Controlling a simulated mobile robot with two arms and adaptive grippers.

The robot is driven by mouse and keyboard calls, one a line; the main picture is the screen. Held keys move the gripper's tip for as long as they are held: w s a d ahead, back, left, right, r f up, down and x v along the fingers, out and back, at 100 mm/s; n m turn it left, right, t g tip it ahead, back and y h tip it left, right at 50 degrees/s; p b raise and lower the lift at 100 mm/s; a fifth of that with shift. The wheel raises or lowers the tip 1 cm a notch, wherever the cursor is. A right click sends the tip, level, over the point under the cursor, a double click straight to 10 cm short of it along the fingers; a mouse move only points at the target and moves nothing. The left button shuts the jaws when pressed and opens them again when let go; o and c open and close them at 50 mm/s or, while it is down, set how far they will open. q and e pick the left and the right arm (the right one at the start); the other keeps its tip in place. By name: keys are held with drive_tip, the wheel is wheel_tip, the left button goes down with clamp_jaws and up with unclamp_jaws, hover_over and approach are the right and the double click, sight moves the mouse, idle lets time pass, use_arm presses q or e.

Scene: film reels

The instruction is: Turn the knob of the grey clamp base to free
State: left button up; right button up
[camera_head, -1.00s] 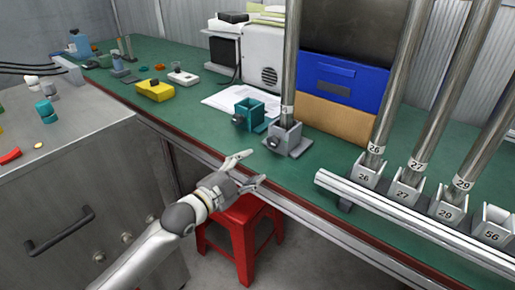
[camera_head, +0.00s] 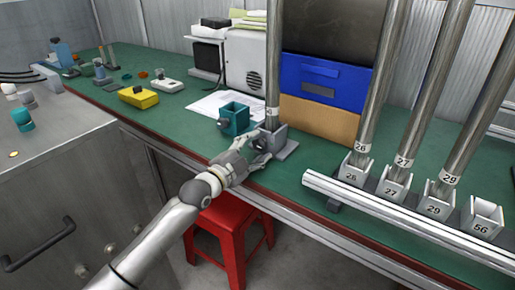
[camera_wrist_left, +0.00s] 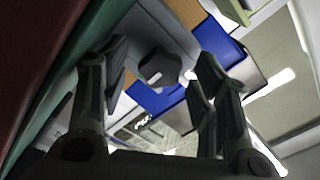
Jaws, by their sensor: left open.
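The grey clamp base (camera_head: 286,149) stands on the green bench top near its front edge, with a metal pole rising from it. Its dark grey lobed knob (camera_wrist_left: 160,70) shows in the left wrist view, between my two fingers in the picture. My left gripper (camera_head: 262,148) is open at the front left of the base, fingers pointing at the knob side. I cannot tell whether the fingers touch the knob. In the head view the gripper largely hides the knob. My right gripper is not in view.
A teal clamp base (camera_head: 235,117) stands close left of the grey one. A rail of numbered holders (camera_head: 390,230) with poles runs along the right front. Blue (camera_head: 325,78) and orange boxes stand behind. A red stool (camera_head: 228,225) is below the bench edge.

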use_arm(q)
drive_tip(key=shift+w+d, duration=0.45)
drive_tip(key=shift+w, duration=0.15)
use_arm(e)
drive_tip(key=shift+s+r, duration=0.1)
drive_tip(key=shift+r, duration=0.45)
use_arm(q)
drive_tip(key=c, duration=1)
